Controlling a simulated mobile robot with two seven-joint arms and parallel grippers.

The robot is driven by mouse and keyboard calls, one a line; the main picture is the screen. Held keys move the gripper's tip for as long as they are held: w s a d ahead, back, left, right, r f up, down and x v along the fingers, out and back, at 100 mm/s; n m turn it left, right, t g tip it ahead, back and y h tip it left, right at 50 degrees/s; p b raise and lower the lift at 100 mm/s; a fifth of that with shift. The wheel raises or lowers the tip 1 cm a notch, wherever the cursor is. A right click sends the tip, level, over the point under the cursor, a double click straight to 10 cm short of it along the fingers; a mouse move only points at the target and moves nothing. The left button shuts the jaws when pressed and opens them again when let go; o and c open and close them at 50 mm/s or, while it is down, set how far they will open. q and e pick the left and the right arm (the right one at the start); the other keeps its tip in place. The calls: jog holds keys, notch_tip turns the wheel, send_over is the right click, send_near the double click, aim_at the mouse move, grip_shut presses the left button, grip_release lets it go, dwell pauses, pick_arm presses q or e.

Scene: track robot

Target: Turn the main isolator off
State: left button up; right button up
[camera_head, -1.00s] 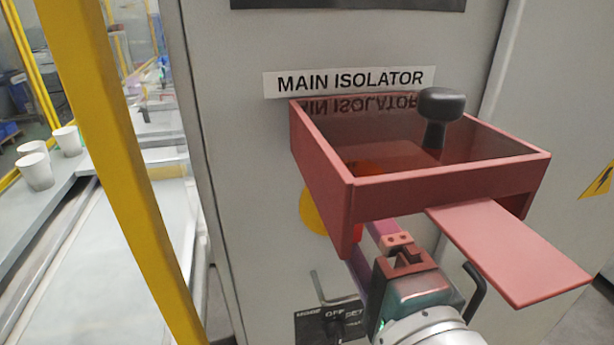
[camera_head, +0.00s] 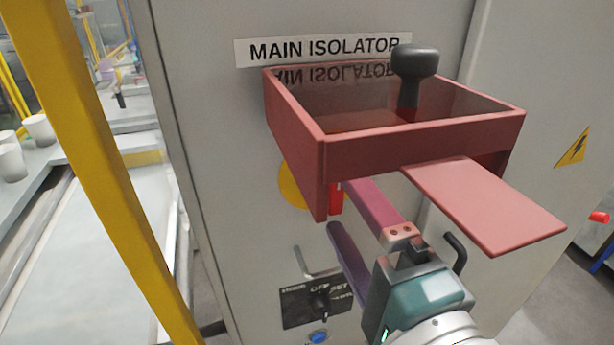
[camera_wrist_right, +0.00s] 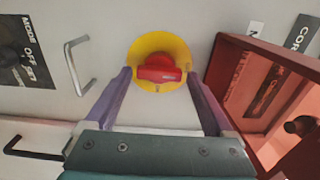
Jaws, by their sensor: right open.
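The main isolator is a yellow disc (camera_head: 294,186) with a red handle (camera_head: 335,198) on the grey cabinet, below the "MAIN ISOLATOR" label (camera_head: 322,48). A red box-like cover (camera_head: 420,140) juts out above it and hides part of it in the head view. In the right wrist view the yellow disc (camera_wrist_right: 150,45) and red handle (camera_wrist_right: 160,74) show whole, the handle lying across the picture. My right gripper (camera_head: 346,208) is open below the cover. Its purple fingers are spread to either side of the handle, which seems free of both. My left gripper is out of view.
A black knob (camera_head: 415,62) stands up at the cover, and a pink flap (camera_head: 490,205) sticks out in front. A black mode switch panel (camera_head: 315,300) and a metal pull handle (camera_head: 312,262) are below. A yellow post (camera_head: 95,170) stands at left.

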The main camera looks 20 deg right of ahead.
jog(key=s+b, duration=0.1)
jog(key=s, duration=0.5)
jog(key=shift+s+b, duration=0.3)
jog(key=shift+s, duration=0.1)
